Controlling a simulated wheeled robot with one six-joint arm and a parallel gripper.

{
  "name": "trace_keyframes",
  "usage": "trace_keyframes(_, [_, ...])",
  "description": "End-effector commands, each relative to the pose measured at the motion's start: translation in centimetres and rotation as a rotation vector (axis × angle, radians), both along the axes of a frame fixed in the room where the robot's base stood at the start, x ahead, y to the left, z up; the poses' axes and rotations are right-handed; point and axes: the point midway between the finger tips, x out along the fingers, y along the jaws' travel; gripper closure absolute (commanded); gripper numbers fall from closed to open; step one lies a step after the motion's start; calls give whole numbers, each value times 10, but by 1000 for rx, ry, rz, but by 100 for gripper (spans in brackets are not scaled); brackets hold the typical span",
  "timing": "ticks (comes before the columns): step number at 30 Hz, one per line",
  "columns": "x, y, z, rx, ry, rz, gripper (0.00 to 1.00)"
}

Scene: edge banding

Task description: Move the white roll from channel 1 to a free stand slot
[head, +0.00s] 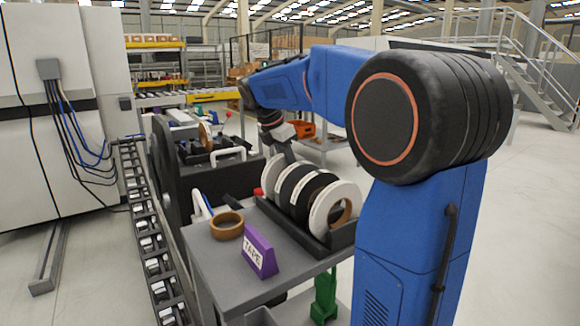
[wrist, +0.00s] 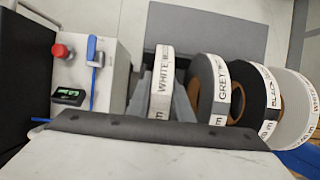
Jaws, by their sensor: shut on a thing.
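My gripper (head: 285,158) points down at the far left end of a row of rolls on the dark stand (head: 318,246). It is shut on a white roll (head: 268,178), labelled WHITE in the wrist view (wrist: 161,80), with grey fingers beside it. This roll lines up with the others; whether it touches the stand is hidden. To its right in the wrist view are a grey roll (wrist: 222,90), a black roll (wrist: 268,95) and another white roll (wrist: 300,100). The near white roll also shows in the head view (head: 325,213). Channel 1 cannot be made out.
A brown tape ring (head: 227,226) and a purple TAPE sign (head: 259,252) sit on the grey cart top (head: 215,262). In the wrist view a control box has a red button (wrist: 60,50), blue lever (wrist: 92,75) and green display (wrist: 69,96). A roller conveyor (head: 150,240) runs at left.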

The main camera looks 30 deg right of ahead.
Motion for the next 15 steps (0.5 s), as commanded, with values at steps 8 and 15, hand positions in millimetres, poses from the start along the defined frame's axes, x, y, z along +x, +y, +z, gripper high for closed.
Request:
trace_keyframes(8, [0,0,-5,0,-1,0,100])
trace_keyframes(15, [0,0,-6,0,0,0,62])
